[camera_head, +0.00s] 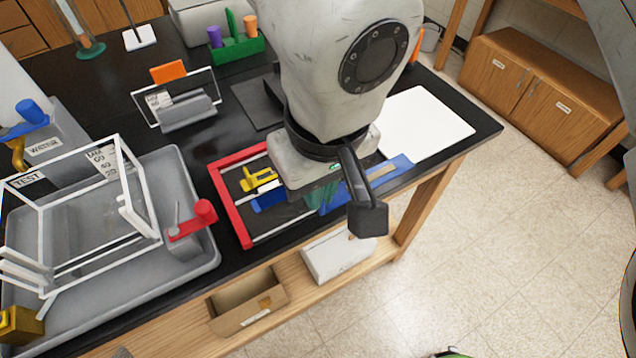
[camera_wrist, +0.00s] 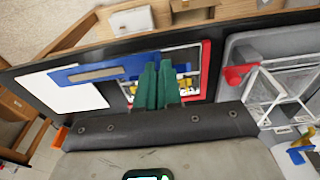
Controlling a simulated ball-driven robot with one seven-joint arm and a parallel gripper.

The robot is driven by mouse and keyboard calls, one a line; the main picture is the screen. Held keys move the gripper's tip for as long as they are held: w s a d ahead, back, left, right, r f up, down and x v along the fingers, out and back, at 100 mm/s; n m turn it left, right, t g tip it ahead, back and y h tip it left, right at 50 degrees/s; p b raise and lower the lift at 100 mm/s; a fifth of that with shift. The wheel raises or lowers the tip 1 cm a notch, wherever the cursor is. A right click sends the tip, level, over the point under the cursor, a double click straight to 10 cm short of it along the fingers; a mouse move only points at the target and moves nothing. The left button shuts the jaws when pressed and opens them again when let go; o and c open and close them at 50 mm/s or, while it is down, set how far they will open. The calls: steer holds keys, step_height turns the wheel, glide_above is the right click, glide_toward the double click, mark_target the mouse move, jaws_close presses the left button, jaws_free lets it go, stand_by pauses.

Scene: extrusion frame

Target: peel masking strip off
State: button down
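A frame lies on the black bench with a red side (camera_head: 232,203) and white side rails. A blue bar (camera_head: 402,165) lies at its right and carries a tan strip (camera_head: 384,173), probably the masking strip. In the wrist view the blue bar (camera_wrist: 68,78) and tan strip (camera_wrist: 95,74) are left of my gripper. My gripper (camera_wrist: 158,64) has green fingers close together, with nothing visible between them. Their tips overlap the bar's right end in that view; contact cannot be told. In the head view my arm hides part of the frame and most of the fingers.
A white sheet (camera_head: 428,122) lies right of the frame. A yellow piece (camera_head: 257,180) lies inside the frame. A grey tray (camera_head: 190,262) with a white wire-like frame and red clamp (camera_head: 204,212) stands at left. Boxes sit on the lower shelf.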

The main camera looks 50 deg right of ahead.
steer(key=shift+r+p, duration=0.35)
steer(key=shift+r, duration=0.35)
stand_by(0.5)
steer(key=shift+r+p, duration=2.2)
steer(key=shift+r, duration=1.7)
